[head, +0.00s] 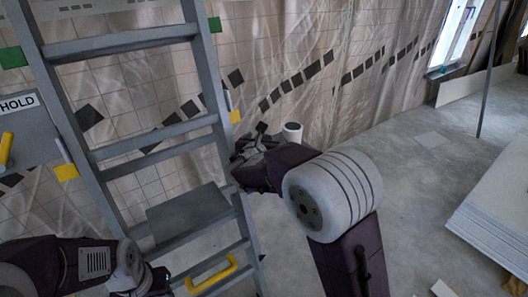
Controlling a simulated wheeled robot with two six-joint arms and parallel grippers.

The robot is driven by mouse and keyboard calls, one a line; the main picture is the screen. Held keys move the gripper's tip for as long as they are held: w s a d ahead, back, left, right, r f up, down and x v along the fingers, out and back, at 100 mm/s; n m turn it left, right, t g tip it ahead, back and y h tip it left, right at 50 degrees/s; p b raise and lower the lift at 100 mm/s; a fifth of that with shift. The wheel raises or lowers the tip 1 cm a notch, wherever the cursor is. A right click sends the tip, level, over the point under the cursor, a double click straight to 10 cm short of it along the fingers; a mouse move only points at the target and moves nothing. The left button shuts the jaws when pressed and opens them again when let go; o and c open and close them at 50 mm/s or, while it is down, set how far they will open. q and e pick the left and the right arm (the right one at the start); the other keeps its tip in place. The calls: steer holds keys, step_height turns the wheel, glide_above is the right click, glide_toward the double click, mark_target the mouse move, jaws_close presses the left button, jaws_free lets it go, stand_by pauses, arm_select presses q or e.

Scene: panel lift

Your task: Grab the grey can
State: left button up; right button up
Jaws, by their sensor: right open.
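A small light grey can (292,131) with a dark ring at its top stands upright just behind my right wrist. Its lower part is hidden by my arm, so I cannot tell what it rests on. My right gripper (249,146) is open, to the left of the can and apart from it in the picture, beside the ladder's right rail. I see nothing between its fingers. My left gripper (154,281) is low at the bottom left, in front of the ladder's lower part. Its fingers are small and dark, and their opening is unclear.
A grey ladder (128,42) with a flat step (188,213) and a yellow handle (212,273) stands at left. Plastic-draped tiled wall (290,60) lies behind. White panels (497,215) are stacked at right. Grey floor (425,185) is clear between arm and panels.

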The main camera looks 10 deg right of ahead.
steer(key=x, duration=0.3)
steer(key=shift+s+a, duration=0.1)
steer(key=shift+c, duration=0.6)
steer(key=c, duration=1.5)
arm_select(q)
steer(key=shift+f, duration=0.35)
arm_select(e)
steer(key=shift+c, duration=0.2)
steer(key=shift+r, duration=0.1)
steer(key=shift+r+p, duration=0.3)
steer(key=shift+r, duration=0.05)
step_height(320, 180, up, 4)
steer(key=shift+s+p, duration=0.2)
steer(key=shift+p, duration=0.85)
arm_select(q)
step_height(320, 180, up, 4)
steer(key=shift+r+p, duration=0.25)
steer(key=shift+p, duration=0.65)
arm_select(e)
steer(key=s+d+r, duration=0.6)
steer(key=s, duration=0.3)
steer(key=shift+s, duration=0.3)
